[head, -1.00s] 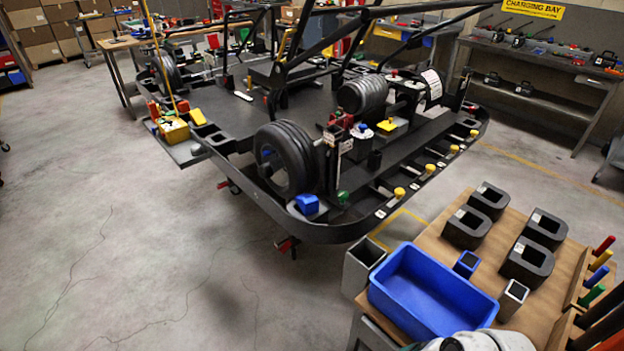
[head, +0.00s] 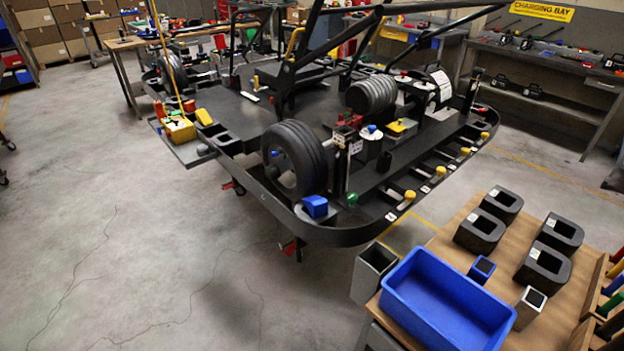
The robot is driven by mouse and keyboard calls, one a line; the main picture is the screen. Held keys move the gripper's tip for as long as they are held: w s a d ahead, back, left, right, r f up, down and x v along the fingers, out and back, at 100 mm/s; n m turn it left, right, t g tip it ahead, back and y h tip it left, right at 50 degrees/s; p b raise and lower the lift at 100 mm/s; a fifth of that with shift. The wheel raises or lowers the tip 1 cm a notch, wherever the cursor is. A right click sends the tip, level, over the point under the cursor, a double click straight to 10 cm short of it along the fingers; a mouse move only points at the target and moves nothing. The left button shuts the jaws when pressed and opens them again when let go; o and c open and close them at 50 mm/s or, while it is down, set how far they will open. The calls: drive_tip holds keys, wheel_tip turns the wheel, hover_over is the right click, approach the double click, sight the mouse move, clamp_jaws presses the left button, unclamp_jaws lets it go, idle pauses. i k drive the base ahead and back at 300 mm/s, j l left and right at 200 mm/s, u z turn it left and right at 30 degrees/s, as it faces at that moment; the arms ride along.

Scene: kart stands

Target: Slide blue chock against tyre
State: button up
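A small blue block, which looks like the blue chock (head: 316,206), sits on the front corner of the black kart stand (head: 345,236). The nearest black tyre (head: 293,160) stands upright just behind it and to its left. The chock looks close to the tyre's lower right side; I cannot tell whether they touch. My gripper is not in view.
A blue tray (head: 447,302) and several black blocks stand on a wooden bench (head: 480,262) at the lower right. A grey open box (head: 374,272) stands between bench and stand. Several yellow knobs line the stand's right edge. The floor (head: 130,240) at left is clear.

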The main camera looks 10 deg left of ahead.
sight(317, 205)
drive_tip(key=i+j+u, duration=0.1)
drive_tip(key=i+u, duration=0.25)
drive_tip(key=i, duration=0.15)
drive_tip(key=i+u, duration=0.35)
drive_tip(key=i+l+u, duration=0.3)
drive_tip(key=i, duration=0.25)
drive_tip(key=i+j, duration=0.05)
drive_tip(key=j, duration=0.05)
